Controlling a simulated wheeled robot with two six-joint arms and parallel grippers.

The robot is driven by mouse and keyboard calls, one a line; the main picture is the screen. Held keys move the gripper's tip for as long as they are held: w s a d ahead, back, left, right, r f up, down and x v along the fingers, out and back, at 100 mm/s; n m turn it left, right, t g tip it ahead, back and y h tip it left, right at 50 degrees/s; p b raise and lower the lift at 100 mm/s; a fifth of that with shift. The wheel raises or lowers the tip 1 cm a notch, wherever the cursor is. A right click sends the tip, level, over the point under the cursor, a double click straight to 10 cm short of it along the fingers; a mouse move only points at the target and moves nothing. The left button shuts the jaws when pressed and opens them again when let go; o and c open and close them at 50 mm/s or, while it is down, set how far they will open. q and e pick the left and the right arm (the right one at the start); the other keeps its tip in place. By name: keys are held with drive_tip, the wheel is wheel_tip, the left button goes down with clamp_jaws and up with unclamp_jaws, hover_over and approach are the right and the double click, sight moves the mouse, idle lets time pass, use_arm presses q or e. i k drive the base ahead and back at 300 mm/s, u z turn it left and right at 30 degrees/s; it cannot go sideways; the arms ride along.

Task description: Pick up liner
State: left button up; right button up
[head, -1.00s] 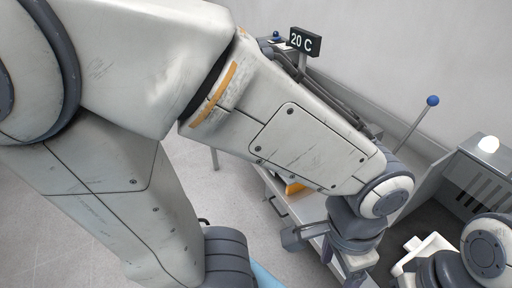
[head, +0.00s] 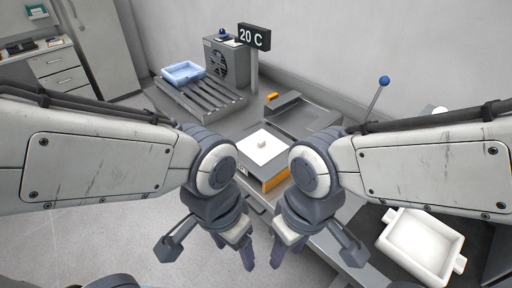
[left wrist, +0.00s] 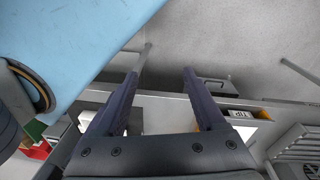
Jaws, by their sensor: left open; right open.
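A white open tray-shaped piece with side lugs (head: 418,245) lies on a dark surface at the lower right of the head view; it looks like the liner, though I cannot be sure. My left gripper (head: 236,250) hangs left of centre with its fingers apart and empty. It also shows in the left wrist view (left wrist: 161,78), with nothing between the fingers. My right gripper (head: 283,250) hangs just right of it, open, pointing down. The right gripper is to the left of the white tray and apart from it.
A blue tray (head: 184,72) lies on a roller conveyor (head: 202,99). The "20 C" sign (head: 254,37) stands beyond. A blue-knobbed lever (head: 384,80) rises at right. The floor at lower left is clear.

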sight(261, 146)
drive_tip(key=z, duration=0.55)
drive_tip(key=k, duration=1.3)
drive_tip(key=u, duration=0.1)
drive_tip(key=i, duration=0.5)
drive_tip(key=u, duration=0.8)
drive_tip(key=i, duration=1.35)
drive_tip(key=z, duration=1)
drive_tip(key=i, duration=0.3)
drive_tip(key=z, duration=0.2)
